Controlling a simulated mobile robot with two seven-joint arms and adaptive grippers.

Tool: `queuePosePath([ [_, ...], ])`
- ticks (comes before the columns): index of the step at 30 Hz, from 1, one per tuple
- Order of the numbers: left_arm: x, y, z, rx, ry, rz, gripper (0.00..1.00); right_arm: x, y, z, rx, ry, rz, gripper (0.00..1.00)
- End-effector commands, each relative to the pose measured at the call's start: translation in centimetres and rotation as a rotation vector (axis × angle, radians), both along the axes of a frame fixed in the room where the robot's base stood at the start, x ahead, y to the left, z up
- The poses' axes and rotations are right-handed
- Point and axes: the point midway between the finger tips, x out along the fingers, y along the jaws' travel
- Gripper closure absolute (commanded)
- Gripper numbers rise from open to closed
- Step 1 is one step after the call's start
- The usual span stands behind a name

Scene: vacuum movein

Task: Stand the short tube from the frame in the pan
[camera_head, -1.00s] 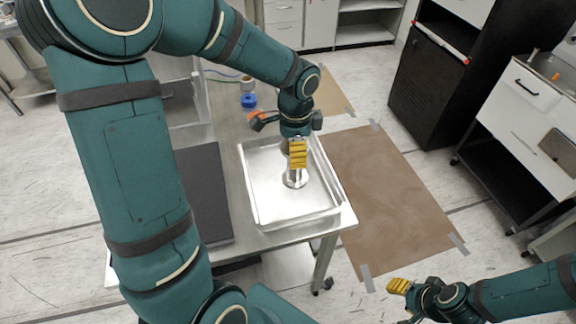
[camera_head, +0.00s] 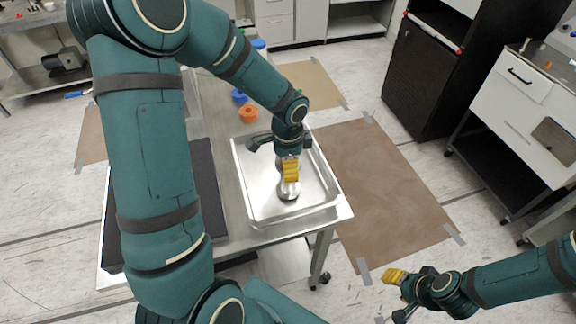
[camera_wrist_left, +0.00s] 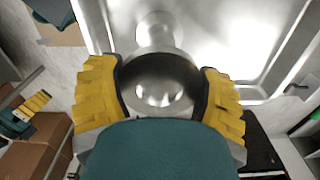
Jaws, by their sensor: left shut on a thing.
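The short tube (camera_head: 289,189) is a shiny metal piece with a round flange, over the middle of the pan. The pan (camera_head: 240,175) is a shallow silver tray on the bench. My left gripper (camera_head: 290,172) is shut on the tube, with yellow fingers on both sides of it in the left wrist view (camera_wrist_left: 160,92). The tube looks roughly upright; whether its lower end touches the pan floor I cannot tell. My right gripper (camera_head: 394,276) hangs away from the bench at the lower right, its finger gap unclear.
A dark mat (camera_head: 203,190) lies on the bench left of the pan. An orange ring (camera_head: 248,114) and a blue one (camera_head: 239,96) stand behind the pan. A brown floor sheet (camera_head: 380,190) lies right of the bench. A black cabinet (camera_head: 430,80) stands farther back.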

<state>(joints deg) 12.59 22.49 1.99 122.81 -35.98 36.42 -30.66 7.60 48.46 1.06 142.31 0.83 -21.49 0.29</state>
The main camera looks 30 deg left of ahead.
Motion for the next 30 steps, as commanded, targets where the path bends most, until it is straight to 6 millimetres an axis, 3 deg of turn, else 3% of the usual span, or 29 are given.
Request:
queuePosePath([
  [13,0.1,0.0,-0.9,0.0,-0.003,0.001,0.73,0.0,0.0,-0.4,-0.001,0.0,0.0,0.53],
  [14,0.0,0.0,-0.9,-0.001,-0.001,0.001,0.2,0.0,0.0,-0.4,-0.001,0.0,0.0,0.53],
  [15,0.0,0.0,-0.9,-0.001,-0.001,0.001,0.06,0.0,0.0,-0.4,-0.001,0.0,0.0,0.53],
  [16,0.0,0.0,-0.9,-0.001,-0.001,0.001,0.0,0.0,0.0,-0.4,-0.001,0.0,0.0,0.53],
  [26,0.0,0.0,-0.6,0.0,-0.001,0.001,0.0,0.0,0.0,-0.1,0.0,0.0,0.0,0.53],
  [30,0.1,0.1,1.0,0.001,-0.004,0.001,0.0,0.0,0.0,0.3,0.0,0.0,0.0,0.53],
])
